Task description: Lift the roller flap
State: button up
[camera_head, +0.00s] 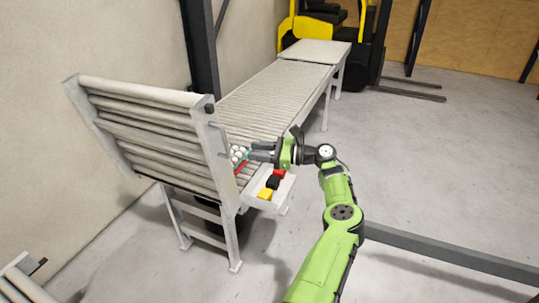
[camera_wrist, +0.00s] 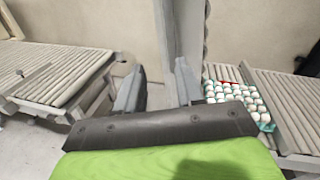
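The roller flap (camera_head: 150,130) is a grey frame of rollers at the left of the head view.
White eggs in a teal tray (camera_wrist: 245,94) sit on the conveyor, close to my gripper. The roller conveyor (camera_head: 275,100) runs back toward a yellow forklift (camera_head: 295,27). Another roller conveyor (camera_wrist: 60,75) stands left.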

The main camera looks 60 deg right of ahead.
jog(key=shift+v, duration=2.1)
jog(key=shift+w+d, duration=0.1)
jog(key=shift+d, duration=0.05)
